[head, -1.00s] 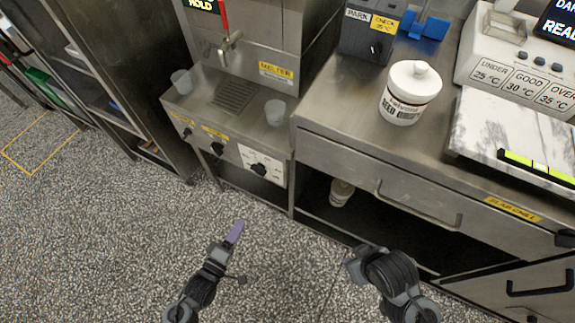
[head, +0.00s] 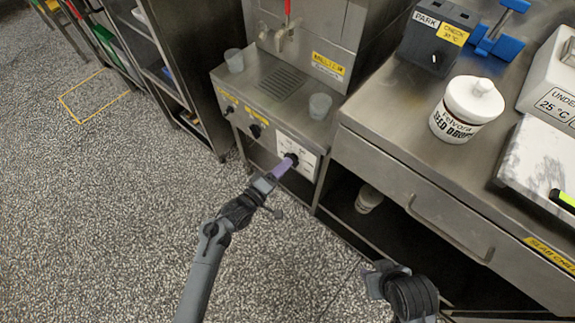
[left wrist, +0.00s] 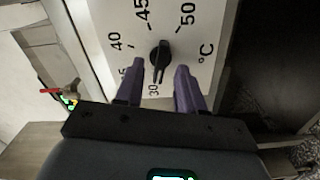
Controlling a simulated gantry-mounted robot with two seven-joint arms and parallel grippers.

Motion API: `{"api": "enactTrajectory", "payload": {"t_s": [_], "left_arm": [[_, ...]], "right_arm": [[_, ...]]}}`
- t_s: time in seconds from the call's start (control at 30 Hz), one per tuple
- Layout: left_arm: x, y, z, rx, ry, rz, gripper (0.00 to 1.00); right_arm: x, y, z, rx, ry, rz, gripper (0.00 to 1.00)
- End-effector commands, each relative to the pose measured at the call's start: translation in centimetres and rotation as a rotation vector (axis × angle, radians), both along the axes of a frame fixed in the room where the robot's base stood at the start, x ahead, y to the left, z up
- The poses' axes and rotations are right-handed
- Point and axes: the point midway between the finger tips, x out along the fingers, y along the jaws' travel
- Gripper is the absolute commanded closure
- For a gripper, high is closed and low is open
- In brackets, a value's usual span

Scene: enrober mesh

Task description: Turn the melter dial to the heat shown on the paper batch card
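The melter (head: 255,90) is a steel unit with a yellow label on its body. Its dial, a black knob (left wrist: 160,54), sits on a white scale plate (left wrist: 105,25) marked 30, 40, 45, 50 and °C. The knob's narrow end lies toward the 30 mark in the left wrist view. My left gripper (head: 286,164) is at this dial in the head view. Its purple fingers (left wrist: 159,68) are apart, one on each side of the knob's lower part, with gaps visible. My right gripper (head: 380,282) is low in the head view, its fingers not clear. I see no batch card.
Two other black knobs (head: 254,130) are on the melter front, left of the dial. Cups (head: 320,106) stand on its ledge. A steel counter (head: 385,125) on the right holds a white tub (head: 465,112). The floor in front is clear.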

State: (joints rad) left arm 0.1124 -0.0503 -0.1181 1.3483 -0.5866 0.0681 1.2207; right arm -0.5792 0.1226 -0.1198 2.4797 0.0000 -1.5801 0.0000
Motion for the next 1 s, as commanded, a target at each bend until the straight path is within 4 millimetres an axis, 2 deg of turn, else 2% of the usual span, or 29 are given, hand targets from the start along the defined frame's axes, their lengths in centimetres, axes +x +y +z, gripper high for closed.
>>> {"api": "enactTrajectory", "payload": {"t_s": [0.03, 0.2, 0.57, 0.6, 0.83, 1.0], "left_arm": [[0.5, -0.4, -0.3, 0.0, 0.0, 0.001, 0.62], [1.5, -1.3, -0.1, 0.0, 0.0, 0.001, 0.62], [1.8, -1.5, 0.0, 0.001, 0.001, 0.0, 0.62], [1.8, -1.5, 0.0, 0.001, 0.001, 0.0, 0.63], [1.8, -1.5, 0.0, 0.001, 0.001, 0.0, 0.98], [1.8, -1.5, 0.0, 0.005, -0.003, 0.0, 1.0]], "right_arm": [[0.0, 0.0, -0.6, 0.001, 0.0, -0.001, 0.62], [0.0, 0.1, -1.2, 0.005, 0.001, -0.004, 0.62], [0.0, 0.2, -1.2, 0.007, 0.001, -0.004, 0.62], [0.0, 0.2, -1.2, 0.007, 0.001, -0.004, 0.62], [0.0, 0.1, -1.3, 0.004, 0.002, -0.002, 0.62], [-0.1, 0.0, -1.2, -0.002, 0.002, 0.002, 0.62]]}}
